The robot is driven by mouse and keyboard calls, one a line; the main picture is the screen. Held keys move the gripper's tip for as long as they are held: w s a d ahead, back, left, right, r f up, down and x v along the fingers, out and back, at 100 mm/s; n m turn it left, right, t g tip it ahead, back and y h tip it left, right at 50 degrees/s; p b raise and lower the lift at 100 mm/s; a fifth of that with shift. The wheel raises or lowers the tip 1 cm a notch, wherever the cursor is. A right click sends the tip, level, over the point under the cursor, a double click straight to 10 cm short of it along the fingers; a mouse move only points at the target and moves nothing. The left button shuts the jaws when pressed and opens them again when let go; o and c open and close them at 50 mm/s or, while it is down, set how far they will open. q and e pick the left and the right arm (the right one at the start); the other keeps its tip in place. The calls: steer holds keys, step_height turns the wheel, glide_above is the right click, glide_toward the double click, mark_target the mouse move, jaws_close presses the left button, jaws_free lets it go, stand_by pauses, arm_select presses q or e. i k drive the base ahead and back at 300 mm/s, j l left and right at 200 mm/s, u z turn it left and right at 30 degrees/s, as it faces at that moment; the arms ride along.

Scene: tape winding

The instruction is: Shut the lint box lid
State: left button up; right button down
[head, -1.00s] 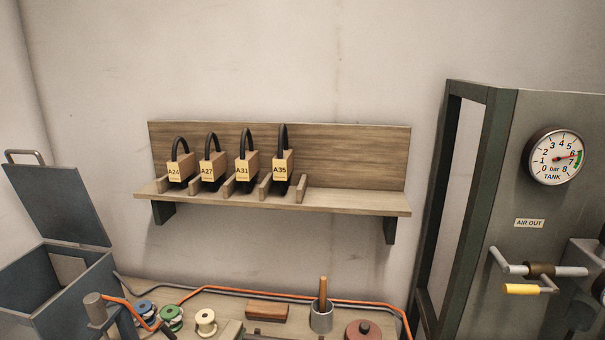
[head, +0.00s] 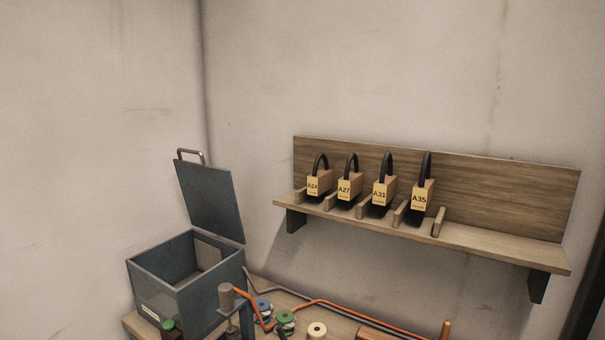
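The lint box (head: 155,290) is a blue-grey metal box at the lower left of the head view, on the corner of a wooden bench. Its lid (head: 210,200) stands open, hinged at the far right edge and tilted up and back. A grey handle (head: 190,155) sits on the lid's upper edge. A small pale label is on the box's front. The inside shows partly and a pale panel is visible on its inner wall. Neither of my grippers is in view.
A wall shelf (head: 490,245) holds several tagged wooden blocks with black loops. The wall left of the lid is bare.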

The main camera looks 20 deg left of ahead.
mark_target(209, 192)
steer(key=u, duration=1.3)
